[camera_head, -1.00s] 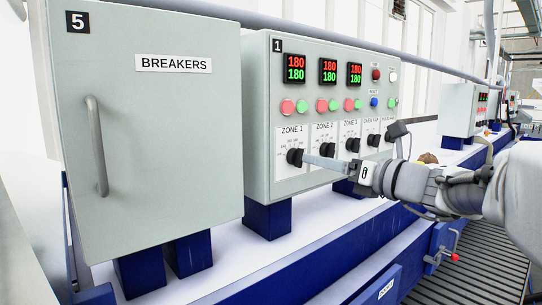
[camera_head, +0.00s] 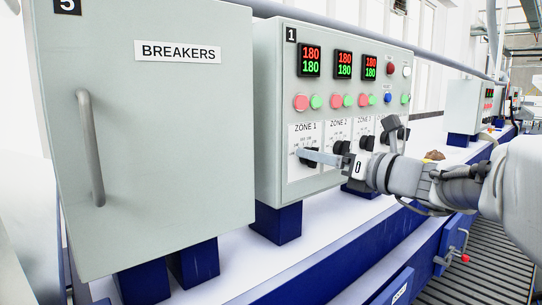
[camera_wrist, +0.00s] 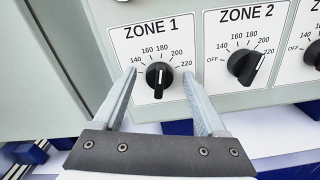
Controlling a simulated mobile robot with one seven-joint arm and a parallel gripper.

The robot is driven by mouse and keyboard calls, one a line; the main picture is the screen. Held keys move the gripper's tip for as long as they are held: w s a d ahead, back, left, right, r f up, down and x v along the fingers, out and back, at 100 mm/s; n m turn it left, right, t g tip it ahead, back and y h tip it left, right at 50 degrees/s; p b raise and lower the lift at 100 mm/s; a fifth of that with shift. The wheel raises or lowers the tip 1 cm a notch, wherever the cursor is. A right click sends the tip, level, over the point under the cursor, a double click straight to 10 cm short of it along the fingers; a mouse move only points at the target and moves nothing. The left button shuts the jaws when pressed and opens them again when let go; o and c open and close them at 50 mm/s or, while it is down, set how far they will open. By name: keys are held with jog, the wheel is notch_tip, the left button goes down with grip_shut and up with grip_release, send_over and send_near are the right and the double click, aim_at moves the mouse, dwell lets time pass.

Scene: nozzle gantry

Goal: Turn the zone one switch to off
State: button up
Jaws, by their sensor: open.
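The zone one switch (camera_wrist: 159,78) is a black rotary knob on a white plate labelled ZONE 1, with marks from 140 to 220. My gripper (camera_wrist: 160,73) is open, with one finger on each side of the knob and gaps between. In the head view the switch (camera_head: 312,157) is partly covered by my gripper (camera_head: 308,155), which reaches it from the right. Whether the fingertips reach past its face is unclear.
The ZONE 2 knob (camera_wrist: 245,66) is close right of my right finger. Red and green buttons (camera_head: 302,102) and displays (camera_head: 309,60) sit above on the control panel (camera_head: 268,110). The breakers cabinet (camera_head: 148,130) with its handle (camera_head: 91,147) stands left.

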grip_shut()
jog(key=shift+f+n+b, duration=0.1)
jog(key=shift+n+b, duration=0.2)
jog(key=shift+b, duration=0.15)
jog(key=shift+s+a+f+n+b, duration=0.1)
jog(key=shift+a+n+b, duration=0.05)
jog(key=shift+n+b, duration=4.3)
jog(key=shift+s+a+n+b, duration=0.1)
jog(key=shift+a+n+b, duration=0.05)
jog(key=shift+n+b, duration=4.25)
jog(key=shift+b, duration=0.35)
